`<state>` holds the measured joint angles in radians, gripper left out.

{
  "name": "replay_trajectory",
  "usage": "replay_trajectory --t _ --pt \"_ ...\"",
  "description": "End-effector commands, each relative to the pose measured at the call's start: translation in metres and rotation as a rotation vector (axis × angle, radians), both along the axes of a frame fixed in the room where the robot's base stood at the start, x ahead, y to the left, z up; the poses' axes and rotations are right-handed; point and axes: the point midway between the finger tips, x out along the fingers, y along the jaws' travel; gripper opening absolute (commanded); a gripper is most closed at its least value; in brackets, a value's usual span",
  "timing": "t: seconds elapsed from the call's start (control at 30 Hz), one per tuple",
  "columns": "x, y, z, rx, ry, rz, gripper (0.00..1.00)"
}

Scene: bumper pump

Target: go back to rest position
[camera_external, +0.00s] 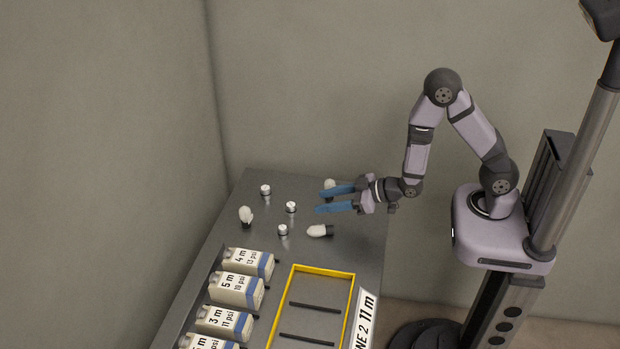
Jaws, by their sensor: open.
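My gripper (320,201) has two blue fingers and reaches left, low over the far part of the grey table. The fingers are spread apart and nothing shows between them. A white rounded piece (330,184) is just behind the upper finger and partly hidden by it. Another white piece with a dark end (317,231) lies on its side just in front of the lower finger. I cannot tell whether the fingers touch either piece. My arm is bent, with its elbow raised high above the table's right side.
A third white piece (246,214) stands at the left. Small silver cylinders, one at the middle (291,207), stand on the table. Labelled bottles (236,289) line the left side. A yellow-rimmed area (352,290) holds dark bars. The air above the gripper looks clear.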

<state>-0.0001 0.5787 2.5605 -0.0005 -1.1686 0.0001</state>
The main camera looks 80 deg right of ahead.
Motion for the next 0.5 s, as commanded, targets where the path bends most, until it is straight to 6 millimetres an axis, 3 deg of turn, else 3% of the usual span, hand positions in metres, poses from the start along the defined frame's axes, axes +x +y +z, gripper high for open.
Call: replay_trajectory --t 0.27,0.5 --pt "-0.011 0.0 -0.002 -0.001 0.148 0.0 0.46" --pt "-0.046 0.0 -0.003 -0.002 0.404 0.001 0.46"
